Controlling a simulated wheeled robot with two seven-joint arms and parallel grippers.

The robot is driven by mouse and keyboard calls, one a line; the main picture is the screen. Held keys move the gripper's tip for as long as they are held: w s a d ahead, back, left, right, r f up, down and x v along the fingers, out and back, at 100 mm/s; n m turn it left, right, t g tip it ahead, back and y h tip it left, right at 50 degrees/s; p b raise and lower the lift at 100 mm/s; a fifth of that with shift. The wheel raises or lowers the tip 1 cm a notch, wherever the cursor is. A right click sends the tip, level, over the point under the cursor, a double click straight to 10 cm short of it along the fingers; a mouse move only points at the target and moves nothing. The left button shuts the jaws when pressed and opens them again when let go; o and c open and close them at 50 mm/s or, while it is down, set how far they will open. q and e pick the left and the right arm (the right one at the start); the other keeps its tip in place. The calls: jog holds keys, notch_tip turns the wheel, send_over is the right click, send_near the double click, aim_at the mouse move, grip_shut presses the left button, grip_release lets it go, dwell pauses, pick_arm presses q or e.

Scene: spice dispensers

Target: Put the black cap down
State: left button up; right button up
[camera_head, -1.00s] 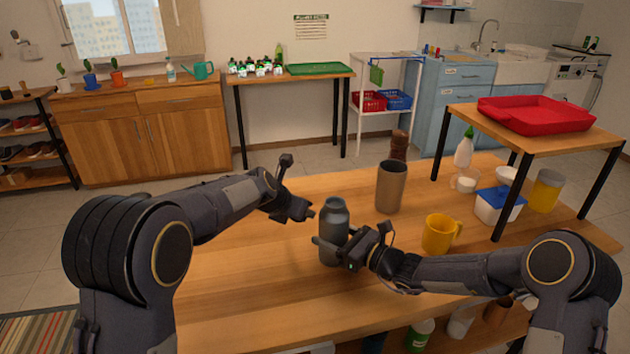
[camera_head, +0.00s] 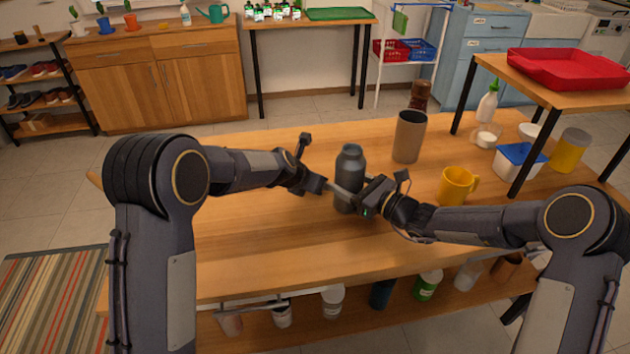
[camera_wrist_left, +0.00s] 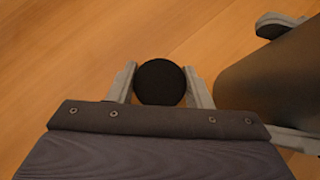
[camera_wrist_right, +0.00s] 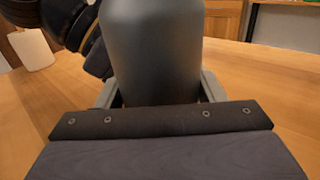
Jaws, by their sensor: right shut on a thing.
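The black cap (camera_wrist_left: 160,82) sits between the two fingers of my left gripper (camera_wrist_left: 162,80) in the left wrist view, with wood table top around it. Whether the fingers press on it, or whether it touches the table, I cannot tell. In the head view my left gripper (camera_head: 320,186) is low, just left of the dark grey bottle (camera_head: 350,165), and the cap is hidden. The bottle stands upright with its neck uncapped. My right gripper (camera_head: 358,200) is shut around its body, which also shows in the right wrist view (camera_wrist_right: 152,50).
A brown cup (camera_head: 408,138), a dark brown bottle (camera_head: 420,96) and a yellow mug (camera_head: 457,186) stand right of the bottle. A raised stand with a red tray (camera_head: 570,68) is at the right. The table's left and front parts are clear.

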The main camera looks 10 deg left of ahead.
pick_arm(q)
jog(key=o, duration=0.4)
jog(key=shift+o, duration=0.2)
jog(key=shift+r, duration=0.25)
jog(key=v, duration=1.2)
